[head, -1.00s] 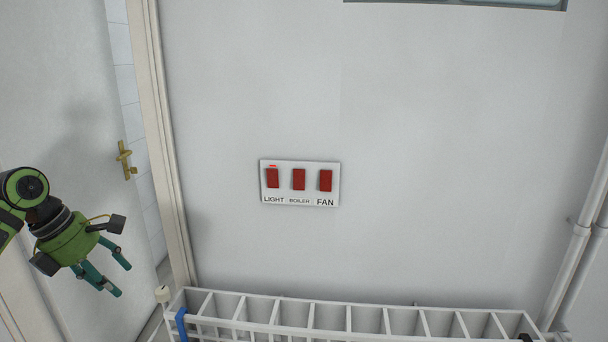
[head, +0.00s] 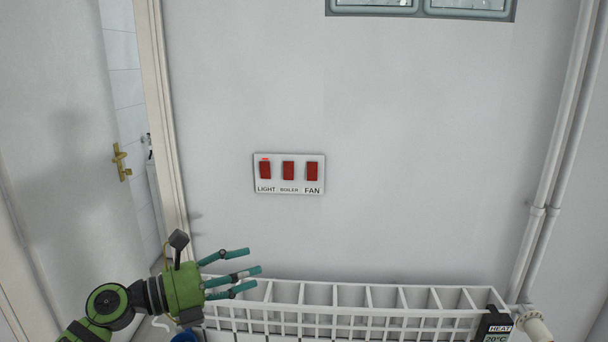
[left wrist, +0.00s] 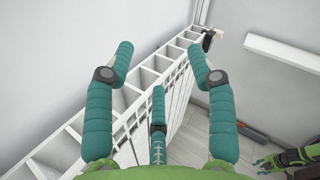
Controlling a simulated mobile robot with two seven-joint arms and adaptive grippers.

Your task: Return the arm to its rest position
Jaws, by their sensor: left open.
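My left arm comes in from the lower left of the head view. Its green left gripper (head: 252,269) has teal fingers spread apart and pointing right, with nothing between them. It is in front of the radiator's left part in the picture, below the switch panel. In the left wrist view the open fingers (left wrist: 160,62) show large, with the radiator behind them. A green gripper, my right one (left wrist: 264,164), shows small at the lower right of that view; whether it is open is too small to tell. It does not show in the head view.
A white panel (head: 260,189) with three red switches, LIGHT, BOILER and FAN, is on the wall. A small red lamp glows above LIGHT. The white radiator (head: 380,290) is below, pipes (head: 545,180) at right. A door (head: 60,200) with a brass handle stands at left.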

